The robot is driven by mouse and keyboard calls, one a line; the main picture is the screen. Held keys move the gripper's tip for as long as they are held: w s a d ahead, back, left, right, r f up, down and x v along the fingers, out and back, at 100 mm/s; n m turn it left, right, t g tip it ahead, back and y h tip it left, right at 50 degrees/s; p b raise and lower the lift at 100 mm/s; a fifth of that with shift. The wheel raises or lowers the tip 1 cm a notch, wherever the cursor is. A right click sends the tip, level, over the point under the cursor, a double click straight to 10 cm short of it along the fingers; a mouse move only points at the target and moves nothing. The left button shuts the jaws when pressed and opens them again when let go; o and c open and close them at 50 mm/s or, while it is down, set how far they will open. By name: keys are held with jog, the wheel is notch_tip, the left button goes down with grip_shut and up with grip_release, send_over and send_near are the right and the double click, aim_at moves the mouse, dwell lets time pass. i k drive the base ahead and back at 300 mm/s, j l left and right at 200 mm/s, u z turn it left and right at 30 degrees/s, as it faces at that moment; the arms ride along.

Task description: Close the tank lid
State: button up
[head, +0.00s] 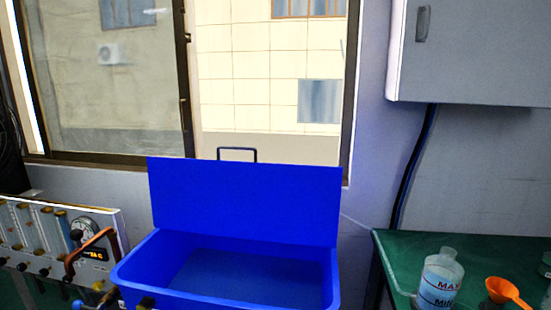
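The blue tank (325,262) stands in the lower middle of the head view, its front cut off by the frame's bottom edge. Its inside looks empty. Its blue lid (245,200) stands open, raised nearly upright along the tank's back rim. A dark handle (237,150) sticks up from the lid's top edge, in front of the window. My gripper is not in this view.
A panel with flow tubes and a gauge (84,228) stands left of the tank. At right, a green table (400,255) holds a marked bottle (440,280) and an orange funnel (507,291). A wall cabinet (470,55) hangs above it.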

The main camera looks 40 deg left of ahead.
aim_at(292, 203)
jog(key=u, duration=2)
jog(key=i+l+u, duration=0.2)
jog(key=i+l, duration=0.15)
jog(key=l, duration=0.3)
jog(key=i+l+u, duration=0.1)
jog(key=l, duration=0.25)
jog(key=i, duration=0.05)
